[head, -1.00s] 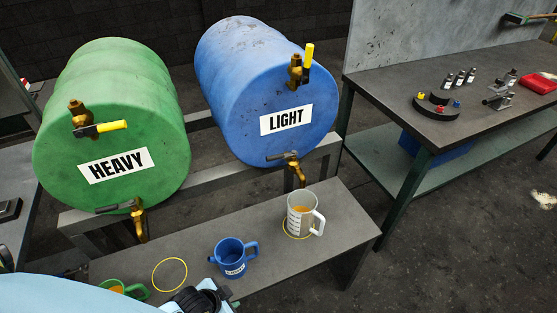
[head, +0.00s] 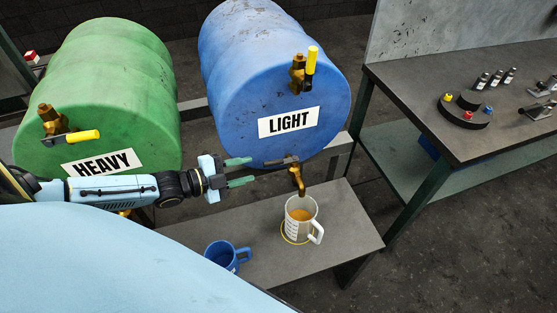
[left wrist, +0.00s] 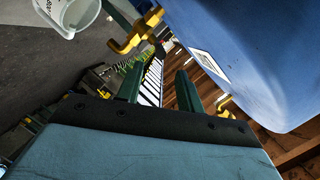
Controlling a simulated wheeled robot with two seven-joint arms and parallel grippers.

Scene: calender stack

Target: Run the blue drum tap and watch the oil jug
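The blue drum (head: 262,95) labelled LIGHT lies on a stand. Its lower brass tap (head: 298,178) has a grey lever (head: 283,161) lying roughly sideways, pointing left. The pale oil jug (head: 299,222) stands upright under the spout, with amber oil visible inside; no stream is discernible. My left gripper (head: 247,171) is open and empty, its green fingers pointing right toward the lever, apart from it. In the left wrist view, the fingers (left wrist: 160,68) are spread, with the tap (left wrist: 136,36) beyond them and the jug (left wrist: 76,14) at upper left. My right gripper is not in view.
The upper valve (head: 298,76) on the blue drum has an upright yellow handle. The green HEAVY drum (head: 95,100) is behind my left arm. A blue mug (head: 221,254) stands on the low bench (head: 262,262), left of the jug. A workbench (head: 430,100) is at right.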

